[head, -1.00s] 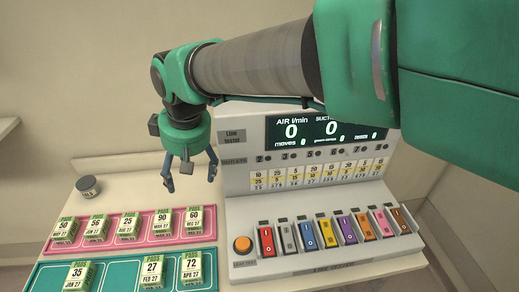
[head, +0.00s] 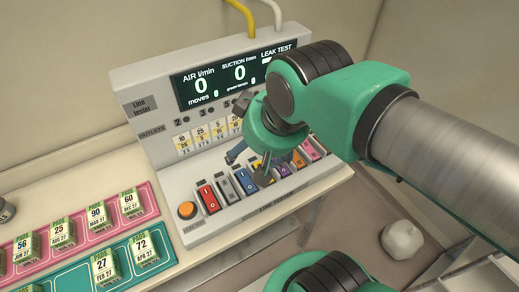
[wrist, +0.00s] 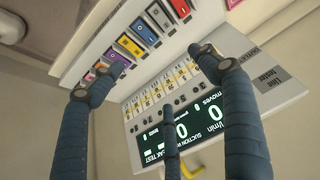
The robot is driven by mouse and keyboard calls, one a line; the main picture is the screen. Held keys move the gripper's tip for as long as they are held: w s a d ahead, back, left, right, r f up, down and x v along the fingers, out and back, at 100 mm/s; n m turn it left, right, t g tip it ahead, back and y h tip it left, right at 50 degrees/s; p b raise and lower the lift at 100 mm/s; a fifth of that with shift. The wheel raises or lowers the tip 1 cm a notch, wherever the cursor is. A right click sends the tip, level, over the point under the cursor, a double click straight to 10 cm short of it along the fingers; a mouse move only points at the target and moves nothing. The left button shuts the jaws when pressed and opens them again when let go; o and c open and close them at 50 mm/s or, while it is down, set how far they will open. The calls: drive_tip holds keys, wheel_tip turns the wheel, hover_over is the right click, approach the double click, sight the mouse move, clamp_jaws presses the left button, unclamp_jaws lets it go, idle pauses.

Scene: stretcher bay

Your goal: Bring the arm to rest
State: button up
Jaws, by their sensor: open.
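My gripper (head: 249,168) is open and empty in the head view, in front of the line tester (head: 127,75) and over its row of coloured switches. The arm reaches in from the right and hides part of the tester's outlet labels and some switches. I cannot tell whether a finger touches a switch.
The display (head: 225,78) reads 0 for air and suction. An orange button (head: 187,209) is left of the switches. Pads boxes stand on a pink tray (head: 151,200) and a teal tray (head: 167,238) at left. A pale lump (head: 402,240) lies lower right. Yellow and white hoses rise behind the tester.

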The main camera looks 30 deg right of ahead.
drive_tip(key=shift+s+d+f, duration=0.3)
drive_tip(key=shift+s+d, duration=0.15)
drive_tip(key=shift+s, duration=0.05)
